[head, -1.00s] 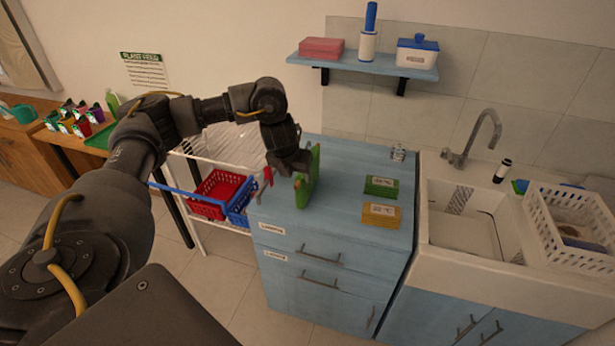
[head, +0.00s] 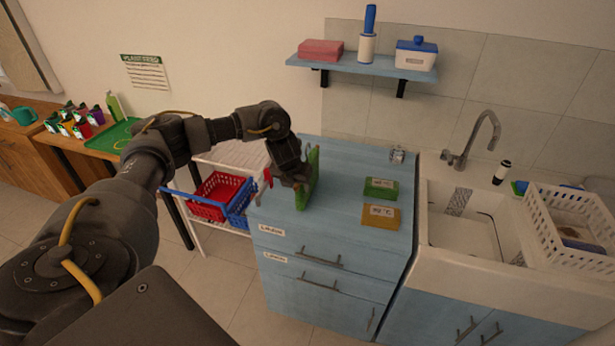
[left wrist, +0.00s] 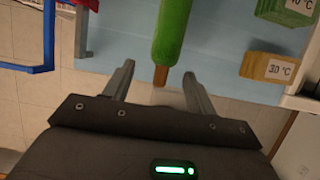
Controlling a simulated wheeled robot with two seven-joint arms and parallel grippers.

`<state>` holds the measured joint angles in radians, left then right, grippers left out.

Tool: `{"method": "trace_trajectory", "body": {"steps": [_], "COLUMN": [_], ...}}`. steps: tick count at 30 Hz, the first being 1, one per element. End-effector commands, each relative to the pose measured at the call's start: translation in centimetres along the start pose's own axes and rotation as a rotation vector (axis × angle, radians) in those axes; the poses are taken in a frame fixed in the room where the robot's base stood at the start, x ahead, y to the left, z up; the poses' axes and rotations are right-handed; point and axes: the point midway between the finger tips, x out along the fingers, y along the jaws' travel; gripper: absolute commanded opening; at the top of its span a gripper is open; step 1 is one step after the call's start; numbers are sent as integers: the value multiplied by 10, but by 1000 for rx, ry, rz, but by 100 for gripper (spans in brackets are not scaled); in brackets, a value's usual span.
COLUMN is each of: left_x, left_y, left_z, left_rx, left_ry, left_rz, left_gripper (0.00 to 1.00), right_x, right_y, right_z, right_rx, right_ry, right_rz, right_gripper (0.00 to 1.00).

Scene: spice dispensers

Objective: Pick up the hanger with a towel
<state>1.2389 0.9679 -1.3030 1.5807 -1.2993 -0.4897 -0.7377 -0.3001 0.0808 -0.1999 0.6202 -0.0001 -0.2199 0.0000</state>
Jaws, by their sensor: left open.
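The green towel (head: 314,165) stands upright as a narrow green shape near the left side of the blue cabinet top in the head view. In the left wrist view the towel (left wrist: 172,35) is seen end-on, with a brown hanger end (left wrist: 160,75) below it. My left gripper (head: 298,186) is beside the towel and partly hides it in the head view. In the left wrist view its open fingers (left wrist: 158,72) are on either side of the hanger end, with gaps on both sides. The rest of the hanger is hidden. My right gripper is not in view.
On the blue cabinet top (head: 345,215), a green block (head: 381,188) and a yellow block (head: 381,216) lie to the right. A white rack with a red basket (head: 212,196) and blue basket (head: 238,205) stands left. The sink (head: 465,235) is right.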

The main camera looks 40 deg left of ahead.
Motion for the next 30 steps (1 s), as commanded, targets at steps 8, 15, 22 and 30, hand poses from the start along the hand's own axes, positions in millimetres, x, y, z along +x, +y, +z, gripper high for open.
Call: {"method": "trace_trajectory", "body": {"steps": [8,15,22,30], "left_x": [32,34,34,34], "left_y": [-2,-2,-2,-2], "left_z": [1,1,1,2], "left_rx": [-1,0,0,-1], "left_ry": [2,0,-1,-2], "left_rz": [1,0,0,0], "left_gripper": [56,56,28,0], "right_x": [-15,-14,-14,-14], "right_y": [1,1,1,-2], "right_z": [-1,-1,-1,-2], "right_rx": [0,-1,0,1], "right_ry": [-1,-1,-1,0], "right_rz": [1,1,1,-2], "right_gripper": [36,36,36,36]}}
